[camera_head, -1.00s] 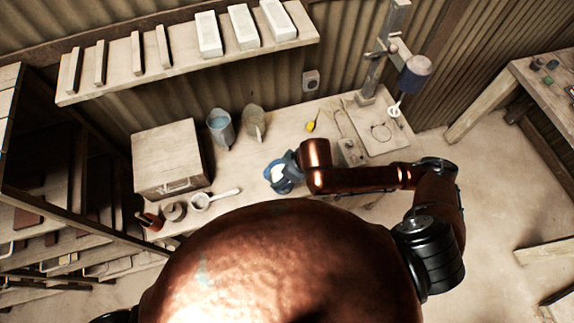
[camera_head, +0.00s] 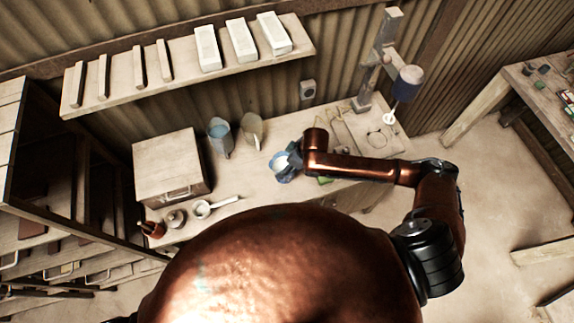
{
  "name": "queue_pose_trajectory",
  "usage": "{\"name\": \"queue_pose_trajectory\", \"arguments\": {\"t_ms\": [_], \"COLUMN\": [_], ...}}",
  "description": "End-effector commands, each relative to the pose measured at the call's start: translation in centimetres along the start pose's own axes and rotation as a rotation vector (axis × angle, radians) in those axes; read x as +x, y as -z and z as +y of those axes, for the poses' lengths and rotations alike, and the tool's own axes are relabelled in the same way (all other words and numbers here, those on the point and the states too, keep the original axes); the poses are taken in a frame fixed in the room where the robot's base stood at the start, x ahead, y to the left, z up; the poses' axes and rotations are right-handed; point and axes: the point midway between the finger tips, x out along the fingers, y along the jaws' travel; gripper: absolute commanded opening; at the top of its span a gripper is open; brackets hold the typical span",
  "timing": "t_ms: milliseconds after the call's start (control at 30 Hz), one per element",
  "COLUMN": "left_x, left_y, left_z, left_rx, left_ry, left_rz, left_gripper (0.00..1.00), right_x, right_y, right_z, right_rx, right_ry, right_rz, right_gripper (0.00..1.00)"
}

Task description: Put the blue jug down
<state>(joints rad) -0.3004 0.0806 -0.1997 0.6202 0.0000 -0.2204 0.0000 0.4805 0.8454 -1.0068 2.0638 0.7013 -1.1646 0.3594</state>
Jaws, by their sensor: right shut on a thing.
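The blue jug (camera_head: 278,161), with pale contents showing at its open top, is at the middle of the workbench. My right gripper (camera_head: 291,165) is shut on its right side, and the gripper and wrist hide part of it. The jug looks roughly upright. From this steep angle I cannot tell whether its base touches the bench (camera_head: 245,180). My left gripper is not in view.
A wooden box (camera_head: 168,165), a small pot (camera_head: 175,218) and a white ladle (camera_head: 204,208) are left. A press stand (camera_head: 365,90) is at the back right.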

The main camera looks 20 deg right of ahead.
Motion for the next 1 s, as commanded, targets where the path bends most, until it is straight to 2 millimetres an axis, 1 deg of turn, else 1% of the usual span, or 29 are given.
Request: {"name": "queue_pose_trajectory", "arguments": {"t_ms": [233, 400, 467, 867, 900, 1000], "left_x": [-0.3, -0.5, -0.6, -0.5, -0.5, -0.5], "left_y": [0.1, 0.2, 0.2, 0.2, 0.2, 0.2], "left_z": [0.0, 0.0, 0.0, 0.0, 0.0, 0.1], "left_rx": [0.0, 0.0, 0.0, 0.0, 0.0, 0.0], "left_ry": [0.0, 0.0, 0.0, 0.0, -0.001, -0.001], "left_rz": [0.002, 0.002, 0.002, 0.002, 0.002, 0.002], "left_gripper": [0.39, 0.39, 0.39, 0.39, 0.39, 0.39], "right_x": [1.5, 3.6, 4.0, 4.4, 4.5, 4.5], "right_y": [0.0, -1.0, -1.1, -1.3, -1.5, -1.5], "right_z": [1.2, 1.1, 1.0, 1.1, 1.0, 1.0], "right_rx": [0.0, 0.0, -0.001, -0.002, -0.001, -0.001], "right_ry": [0.0, 0.001, 0.001, 0.0, 0.001, 0.001], "right_rz": [0.003, 0.003, 0.004, 0.004, 0.001, 0.001], "right_gripper": [0.1, 0.1, 0.1, 0.1, 0.69, 0.76]}}
